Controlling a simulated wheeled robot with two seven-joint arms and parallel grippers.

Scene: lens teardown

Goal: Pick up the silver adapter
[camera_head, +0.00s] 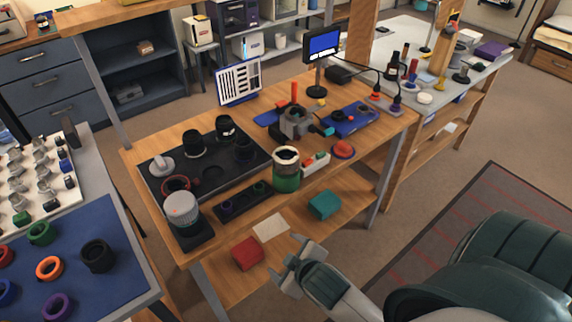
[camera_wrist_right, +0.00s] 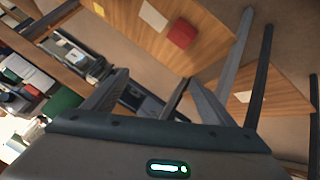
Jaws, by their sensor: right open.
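A silver-grey cylinder (camera_head: 181,208) stands on a black base at the front left of the wooden bench. A smaller silver piece (camera_head: 161,163) lies on the black tray (camera_head: 212,172) behind it; I cannot tell for certain which of these is the silver adapter. My right gripper (camera_head: 288,262) is open and empty, in front of and below the bench top's front edge, apart from both pieces. Its fingers also show in the right wrist view (camera_wrist_right: 148,88), with nothing between them. My left gripper is not in view.
A green-and-white jar (camera_head: 286,170) and a black holder (camera_head: 243,200) stand along the bench's front edge. Dark lens parts (camera_head: 193,144) sit on the tray. A lower shelf holds a red box (camera_head: 247,254) and a teal box (camera_head: 325,204). A blue mat (camera_head: 75,250) with coloured rings lies at left.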

